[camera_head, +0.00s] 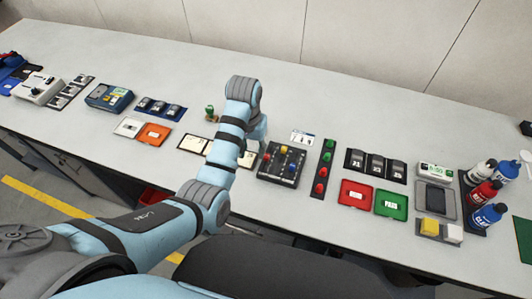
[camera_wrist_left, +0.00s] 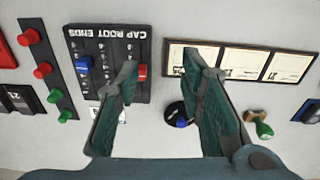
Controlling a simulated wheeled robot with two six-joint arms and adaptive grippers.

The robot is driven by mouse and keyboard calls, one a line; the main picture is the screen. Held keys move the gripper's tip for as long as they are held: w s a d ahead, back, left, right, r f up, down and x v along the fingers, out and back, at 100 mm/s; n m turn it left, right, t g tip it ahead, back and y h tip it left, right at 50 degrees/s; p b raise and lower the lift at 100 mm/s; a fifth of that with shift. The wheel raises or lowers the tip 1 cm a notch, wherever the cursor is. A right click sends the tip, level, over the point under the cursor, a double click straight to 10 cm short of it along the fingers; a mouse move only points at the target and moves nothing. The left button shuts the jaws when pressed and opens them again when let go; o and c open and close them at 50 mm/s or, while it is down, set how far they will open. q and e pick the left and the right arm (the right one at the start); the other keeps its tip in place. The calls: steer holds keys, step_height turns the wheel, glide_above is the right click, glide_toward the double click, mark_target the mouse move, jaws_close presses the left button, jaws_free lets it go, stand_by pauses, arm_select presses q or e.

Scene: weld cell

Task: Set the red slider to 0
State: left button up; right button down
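The black slider panel (camera_head: 280,174) stands right of my left arm in the head view. In the left wrist view the panel (camera_wrist_left: 110,45) appears upside down, lettered "CAP ROOT ENDS". Its red slider knob (camera_wrist_left: 143,70) sits at the panel's right edge, close beside the tip of the left-hand finger. Contact cannot be told. My right gripper is not in view.
A strip of red and green buttons (camera_head: 324,168) stands right of the panel. A row of framed cards (camera_wrist_left: 230,62) lies beside the panel. A dark round base with a blue part (camera_wrist_left: 179,115) and a green-topped part (camera_wrist_left: 262,126) are near the right-hand finger.

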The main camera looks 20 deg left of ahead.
arm_select(q)
step_height(320, 180, up, 6)
glide_above(266, 157)
steer(key=shift+m+g, duration=0.3)
steer(key=shift+m, duration=0.1)
step_height(266, 157, down, 13)
steer(key=b, duration=0.3)
steer(key=shift+f, duration=0.2)
steer(key=shift+s, duration=0.1)
steer(key=shift+c, duration=0.6)
jaws_close()
